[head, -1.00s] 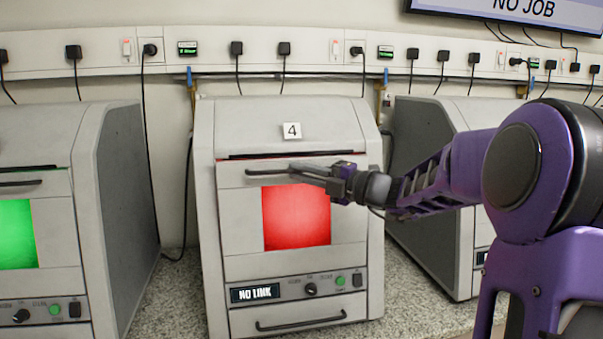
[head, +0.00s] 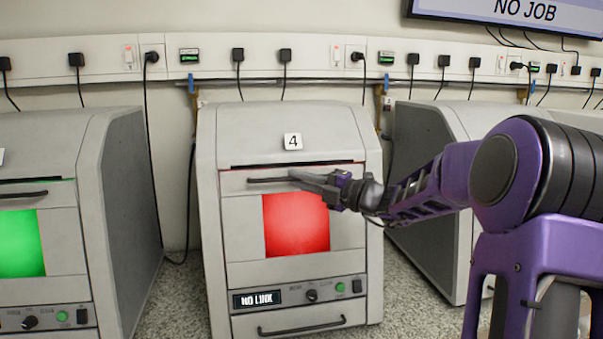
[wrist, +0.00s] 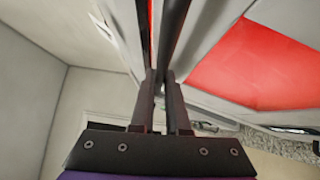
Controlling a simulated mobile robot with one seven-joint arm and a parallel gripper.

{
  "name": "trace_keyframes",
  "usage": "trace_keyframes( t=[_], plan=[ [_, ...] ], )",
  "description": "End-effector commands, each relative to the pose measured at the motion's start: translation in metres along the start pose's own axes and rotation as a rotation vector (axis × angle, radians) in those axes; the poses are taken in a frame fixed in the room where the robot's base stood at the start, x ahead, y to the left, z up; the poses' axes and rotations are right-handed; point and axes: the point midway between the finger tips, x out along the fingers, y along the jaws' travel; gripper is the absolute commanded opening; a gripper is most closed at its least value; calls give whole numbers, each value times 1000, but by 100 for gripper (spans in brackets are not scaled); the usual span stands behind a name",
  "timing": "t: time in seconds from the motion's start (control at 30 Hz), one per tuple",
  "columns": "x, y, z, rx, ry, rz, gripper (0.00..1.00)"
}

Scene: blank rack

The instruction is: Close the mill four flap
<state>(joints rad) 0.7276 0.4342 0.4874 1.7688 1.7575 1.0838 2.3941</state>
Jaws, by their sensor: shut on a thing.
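Mill four (head: 290,128) is a pale grey box marked "4", in the middle of the head view. Its flap (head: 240,215) has a glowing red window and a dark bar handle (head: 262,180) near its top. A dark slit with a red glow runs along the flap's top edge, so it looks slightly ajar; how far I cannot tell. My gripper (head: 298,176) is shut on the right part of the handle. In the wrist view, my fingers (wrist: 160,88) close on the dark handle bar (wrist: 175,28), with the red window (wrist: 255,65) to the right.
A similar mill with a green window (head: 20,243) stands to the left, and another grey mill (head: 425,200) is to the right, partly behind my arm. Cables hang behind.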

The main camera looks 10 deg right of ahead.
Motion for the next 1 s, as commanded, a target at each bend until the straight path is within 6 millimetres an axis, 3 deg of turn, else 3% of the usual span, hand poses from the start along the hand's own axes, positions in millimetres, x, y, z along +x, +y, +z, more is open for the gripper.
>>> trace_keyframes(
  t=[0.3,0.33,0.47,0.8,1.0],
  plan=[
    [2,4,3,-5,-7,7,0],
    [2,4,3,-6,-7,8,19],
    [2,4,3,-5,-6,6,42],
    [-1,2,2,-4,-5,4,42],
    [-27,2,3,-4,-8,2,42]
  ],
)
